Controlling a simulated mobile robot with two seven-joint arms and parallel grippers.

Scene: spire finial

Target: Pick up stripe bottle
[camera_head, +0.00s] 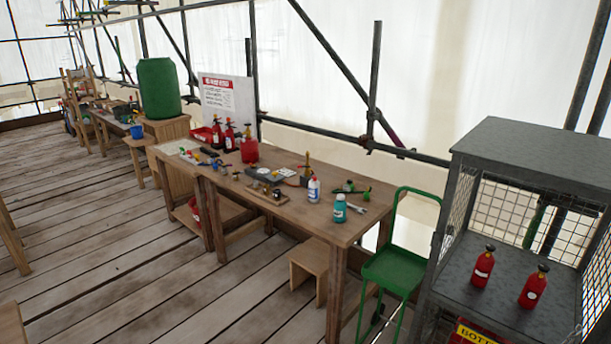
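A small white bottle with blue and red markings (314,190) stands upright near the front edge of the long wooden table. A teal bottle with a white label (340,209) stands to its right, closer to the table's right end. Stripes are too small to make out clearly on either one. Red bottles with dark caps (229,137) stand farther back on the table. Two more red bottles, a left one (483,267) and a right one (534,288), stand on the grey cage's shelf. Neither of my grippers is in view.
The wooden table (320,226) also holds a red canister (250,145), tools and small fittings. A green trolley (395,268) stands between it and the grey mesh cage (540,150). A wooden stool (311,262) sits below the table front. The plank floor (150,250) at left is open.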

